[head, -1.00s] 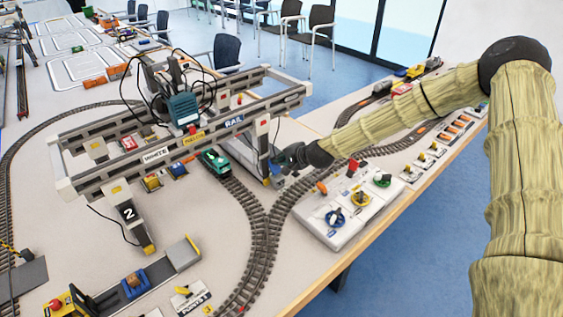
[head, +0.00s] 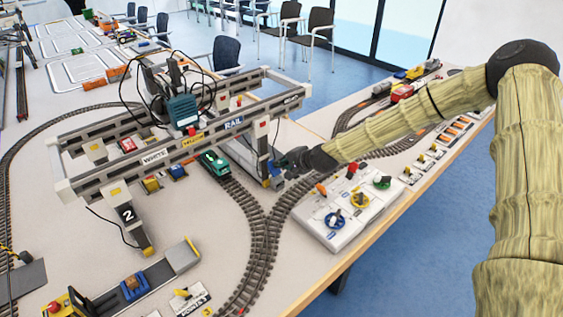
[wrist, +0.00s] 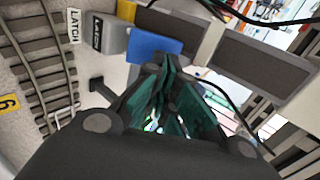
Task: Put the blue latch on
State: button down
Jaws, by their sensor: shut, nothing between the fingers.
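The blue latch (wrist: 155,48) shows in the wrist view as a blue block on a grey housing, beside a "LATCH" label (wrist: 73,27). In the head view the blue latch (head: 275,170) is a small patch at the foot of the gantry crane's near right leg (head: 263,152). My gripper (head: 284,166) is right beside that foot. In the wrist view my gripper (wrist: 166,98) is shut and empty, with its fingertips just below the blue block. I cannot tell whether they touch it.
A control box (head: 345,228) with blue, yellow and green knobs stands close to the right of the gripper. A green locomotive (head: 214,163) sits on the track to the left.

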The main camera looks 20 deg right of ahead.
jog(key=shift+s+d+r, duration=0.1)
jog(key=shift+s+r, duration=0.05)
jog(key=shift+r, duration=0.1)
jog(key=v, duration=1.3)
jog(key=shift+r, duration=0.55)
